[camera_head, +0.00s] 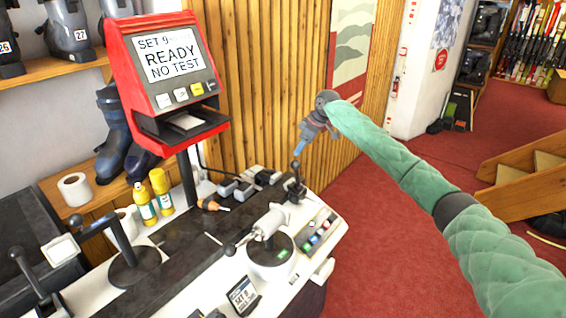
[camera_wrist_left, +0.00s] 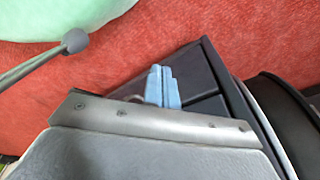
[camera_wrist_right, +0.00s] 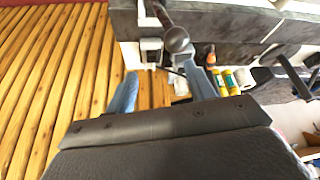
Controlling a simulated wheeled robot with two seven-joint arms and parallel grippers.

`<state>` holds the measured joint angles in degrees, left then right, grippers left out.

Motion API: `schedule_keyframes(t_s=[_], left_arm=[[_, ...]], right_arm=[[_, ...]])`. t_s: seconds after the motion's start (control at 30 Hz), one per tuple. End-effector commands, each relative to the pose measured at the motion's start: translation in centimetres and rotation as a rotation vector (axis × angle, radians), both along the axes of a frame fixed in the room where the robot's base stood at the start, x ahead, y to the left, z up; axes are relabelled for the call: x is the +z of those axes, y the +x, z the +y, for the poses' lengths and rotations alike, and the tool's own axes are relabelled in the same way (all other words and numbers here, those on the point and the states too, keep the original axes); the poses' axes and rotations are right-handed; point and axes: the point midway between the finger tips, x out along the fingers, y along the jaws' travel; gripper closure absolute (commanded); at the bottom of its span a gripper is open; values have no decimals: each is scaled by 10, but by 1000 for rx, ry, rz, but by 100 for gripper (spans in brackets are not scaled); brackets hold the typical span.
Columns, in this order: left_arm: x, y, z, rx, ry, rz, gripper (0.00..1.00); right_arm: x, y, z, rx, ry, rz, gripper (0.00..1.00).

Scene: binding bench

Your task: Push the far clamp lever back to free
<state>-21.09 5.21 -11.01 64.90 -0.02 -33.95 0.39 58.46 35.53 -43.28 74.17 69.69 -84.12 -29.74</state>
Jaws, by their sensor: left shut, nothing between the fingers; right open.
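The far clamp lever (camera_head: 296,166) stands at the far end of the bench track in the head view, its dark ball knob up and its base on a dark block. My right gripper (camera_head: 301,149) is just above the knob, pointing down at it. In the right wrist view the lever's round knob (camera_wrist_right: 176,40) shows beyond the open blue fingers, toward the right finger; I cannot tell whether they touch. My left gripper (camera_wrist_left: 163,86) is shut and empty over dark bench parts and red floor; it is out of the head view.
A red display post (camera_head: 172,75) reads "READY NO TEST". A white round device (camera_head: 268,250) with a lever stands mid-bench. Yellow-capped bottles (camera_head: 160,188) and a near black clamp (camera_head: 132,265) stand left. A wooden slat wall (camera_head: 255,80) is behind; red floor lies right.

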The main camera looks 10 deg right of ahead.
Motion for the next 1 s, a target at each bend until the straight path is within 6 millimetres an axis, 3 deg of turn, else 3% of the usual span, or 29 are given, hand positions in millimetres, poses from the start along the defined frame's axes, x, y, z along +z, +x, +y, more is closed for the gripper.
schedule_keyframes(t_s=[0.13, 0.47, 1.0], left_arm=[[1, 4, -1, -1, -5, -24, 100], [-3, -1, 3, -4, -3, -32, 100], [-24, -59, 18, -7, 4, -5, 100]], right_arm=[[-3, -20, 4, 138, -7, 60, 46], [-12, -21, 7, 209, -31, 48, 46], [-70, -12, 29, 206, -31, 49, 46]])
